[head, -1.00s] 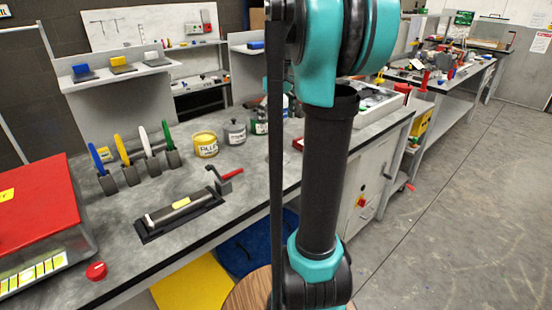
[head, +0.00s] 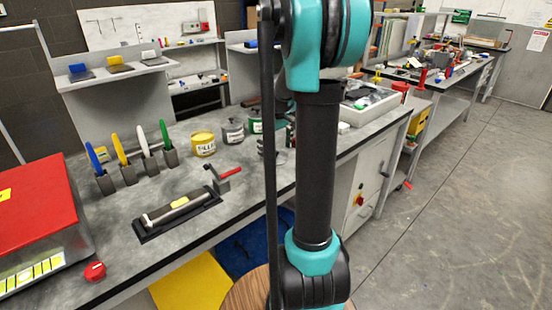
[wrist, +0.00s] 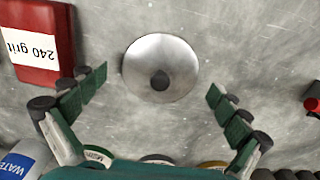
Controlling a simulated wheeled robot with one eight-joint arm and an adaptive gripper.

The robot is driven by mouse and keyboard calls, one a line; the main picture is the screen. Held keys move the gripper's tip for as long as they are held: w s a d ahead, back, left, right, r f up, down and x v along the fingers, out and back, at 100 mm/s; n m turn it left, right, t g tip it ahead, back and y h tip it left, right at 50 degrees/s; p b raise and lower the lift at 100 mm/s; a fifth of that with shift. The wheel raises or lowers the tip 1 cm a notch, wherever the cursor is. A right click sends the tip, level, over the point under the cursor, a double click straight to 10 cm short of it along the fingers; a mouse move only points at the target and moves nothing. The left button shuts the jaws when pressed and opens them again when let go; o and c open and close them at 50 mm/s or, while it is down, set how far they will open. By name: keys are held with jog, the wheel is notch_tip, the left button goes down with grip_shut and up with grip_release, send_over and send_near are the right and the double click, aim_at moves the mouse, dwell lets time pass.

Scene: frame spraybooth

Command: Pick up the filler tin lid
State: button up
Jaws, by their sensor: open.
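In the head view my arm hides the lid and most of my gripper. The yellow filler tin (head: 204,144) stands on the bench there.
In the wrist view, a red 240 grit box (wrist: 42,76) is at upper left, a water bottle (wrist: 24,160) at lower left, and a red-topped object (wrist: 312,104) at the right edge. A grey tin (head: 233,131) stands beside the filler tin. Handled tools stand further left.

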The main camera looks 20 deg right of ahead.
jog(key=shift+f, duration=0.1)
jog(key=c, duration=1.4)
